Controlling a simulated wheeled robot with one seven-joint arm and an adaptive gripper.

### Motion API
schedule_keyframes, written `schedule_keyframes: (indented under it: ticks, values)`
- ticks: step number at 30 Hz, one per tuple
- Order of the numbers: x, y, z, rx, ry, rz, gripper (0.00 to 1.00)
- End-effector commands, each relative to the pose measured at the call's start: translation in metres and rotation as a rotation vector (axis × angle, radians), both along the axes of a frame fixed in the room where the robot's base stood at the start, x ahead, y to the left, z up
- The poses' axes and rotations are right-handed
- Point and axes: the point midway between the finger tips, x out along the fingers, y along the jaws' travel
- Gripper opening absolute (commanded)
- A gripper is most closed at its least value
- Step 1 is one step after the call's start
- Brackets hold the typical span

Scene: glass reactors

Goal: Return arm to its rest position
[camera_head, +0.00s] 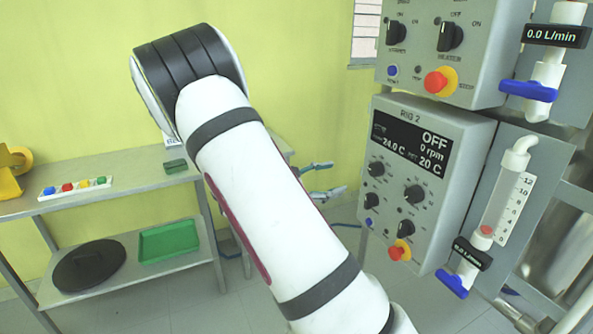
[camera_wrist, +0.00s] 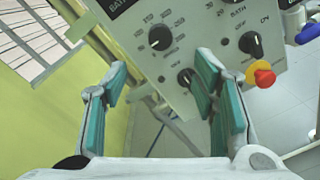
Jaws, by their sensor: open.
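My arm, white with black bands, crosses the middle of the head view. My gripper (camera_head: 322,179) shows partly behind the arm, its teal-padded fingers spread apart in front of the yellow wall. In the wrist view my gripper (camera_wrist: 168,95) is open and nothing is between its fingers. Beyond the fingers in that view is a grey control panel (camera_wrist: 205,42) with black knobs and a red and yellow stop button (camera_wrist: 260,74). I cannot tell how far the fingertips are from the panel.
The RIG 2 control box (camera_head: 455,130) stands right of my arm, reading OFF. A flow meter (camera_head: 500,200) with blue valve handles hangs farther right. At left, a shelf table (camera_head: 110,195) bears several coloured buttons; a green tray (camera_head: 168,242) and black disc (camera_head: 88,266) lie below.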

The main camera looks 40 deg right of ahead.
Motion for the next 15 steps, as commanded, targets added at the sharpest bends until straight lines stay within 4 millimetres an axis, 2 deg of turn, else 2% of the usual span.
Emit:
schedule_keyframes:
  ticks: [8,11,15]
  values:
    - [-0.002,0.001,0.001,0.009,-0.008,-0.005,0.53]
    - [-0.013,0.005,0.008,0.05,-0.047,-0.031,0.53]
    - [-0.042,0.02,0.021,0.176,-0.159,-0.103,0.53]
